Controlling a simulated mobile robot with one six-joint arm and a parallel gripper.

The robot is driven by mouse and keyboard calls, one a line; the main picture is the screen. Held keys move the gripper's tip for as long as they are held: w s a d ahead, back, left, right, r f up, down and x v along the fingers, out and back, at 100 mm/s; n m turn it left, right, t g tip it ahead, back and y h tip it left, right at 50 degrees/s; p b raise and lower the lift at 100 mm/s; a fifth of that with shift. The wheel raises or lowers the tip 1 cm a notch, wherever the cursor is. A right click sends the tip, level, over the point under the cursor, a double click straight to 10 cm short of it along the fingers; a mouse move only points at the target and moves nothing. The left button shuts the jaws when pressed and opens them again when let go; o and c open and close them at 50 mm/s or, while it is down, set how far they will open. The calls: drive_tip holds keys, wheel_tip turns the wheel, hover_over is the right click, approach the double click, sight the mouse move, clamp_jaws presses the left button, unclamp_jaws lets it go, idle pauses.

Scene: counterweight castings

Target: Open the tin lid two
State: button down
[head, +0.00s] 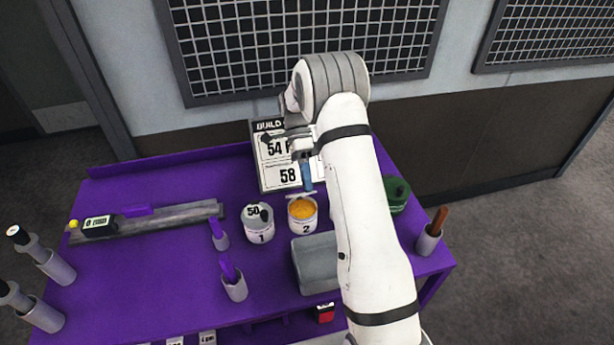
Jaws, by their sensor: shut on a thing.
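Tin 2 (306,227) is a white can marked "2" on the purple table, with its top open and orange-yellow contents (302,209) showing. My gripper (305,157) is above and behind it, shut on an upright blue handle (307,178). A thin pale flat piece (304,194) lies at the handle's lower end, over the tin's back rim. I cannot tell whether it is the lid edge-on or part of a tool, or whether it touches the rim. Tin 1 (260,233) stands to the left with a grey top marked "50" and a dark knob.
A sign board (273,178) stands close behind the tins. A grey block (313,262) sits in front of tin 2. A green round thing (398,193) and a cup with a brown handle (430,240) are right of my arm. Purple-handled cups (234,285) stand front left.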

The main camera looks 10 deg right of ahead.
drive_tip(key=shift+w+r+g+p, duration=0.15)
drive_tip(key=shift+w+g+p, duration=0.35)
drive_tip(key=shift+w+g, duration=0.5)
drive_tip(key=shift+s, duration=0.15)
drive_tip(key=c, duration=1.3)
unclamp_jaws()
